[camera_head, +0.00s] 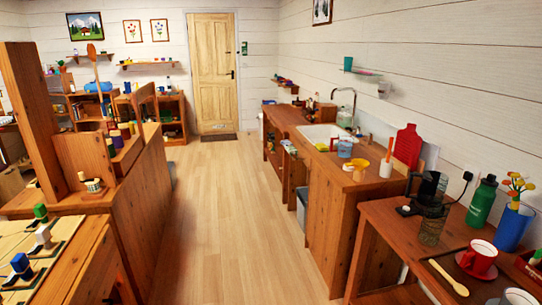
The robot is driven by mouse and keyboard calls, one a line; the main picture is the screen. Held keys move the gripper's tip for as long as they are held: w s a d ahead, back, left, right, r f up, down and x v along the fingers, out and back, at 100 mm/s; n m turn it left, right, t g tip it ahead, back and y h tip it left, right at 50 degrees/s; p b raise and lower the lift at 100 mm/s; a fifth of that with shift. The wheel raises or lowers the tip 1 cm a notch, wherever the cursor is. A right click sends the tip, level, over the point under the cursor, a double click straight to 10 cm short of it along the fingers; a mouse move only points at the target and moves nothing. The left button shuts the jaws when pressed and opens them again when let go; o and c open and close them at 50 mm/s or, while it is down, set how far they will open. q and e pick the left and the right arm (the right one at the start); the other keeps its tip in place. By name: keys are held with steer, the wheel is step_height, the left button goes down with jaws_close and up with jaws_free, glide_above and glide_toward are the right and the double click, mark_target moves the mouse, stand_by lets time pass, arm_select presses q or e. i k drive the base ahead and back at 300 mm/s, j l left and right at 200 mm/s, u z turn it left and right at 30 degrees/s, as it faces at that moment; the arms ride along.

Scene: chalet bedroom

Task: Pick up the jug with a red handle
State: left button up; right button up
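A small pale blue jug (345,149) stands on the wooden counter at the near edge of the sink, right of the picture's middle. A red part, which looks like its handle, shows on its left side. It is far off and small, so its details are hard to tell. Neither of my grippers is in view, and nothing of my arms shows near the jug.
The sink (318,132) lies behind the jug. An orange funnel (360,165), a white cup (386,168) and a red board (407,146) are nearby. A nearer table holds a red cup (480,256) and green bottle (481,203). The floor (215,220) between the furniture is clear.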

mark_target(346, 141)
steer(key=i+j, duration=0.15)
steer(key=i, duration=0.5)
steer(key=i+j+z, duration=0.1)
steer(key=i, duration=0.5)
steer(key=i+j+z, duration=0.1)
steer(key=i+z, duration=0.25)
steer(key=z, duration=0.15)
steer(key=i+j+z, duration=0.25)
steer(key=z, duration=0.2)
steer(key=i+j+z, duration=0.35)
steer(key=z, duration=0.15)
steer(key=i+j+z, duration=0.2)
steer(key=j+z, duration=0.3)
steer(key=i+j+z, duration=0.25)
steer(key=j+z, duration=0.2)
steer(key=j, duration=0.25)
steer(key=k+u, duration=0.1)
steer(key=i+j+z, duration=0.1)
steer(key=i+j, duration=0.1)
steer(key=j, duration=0.1)
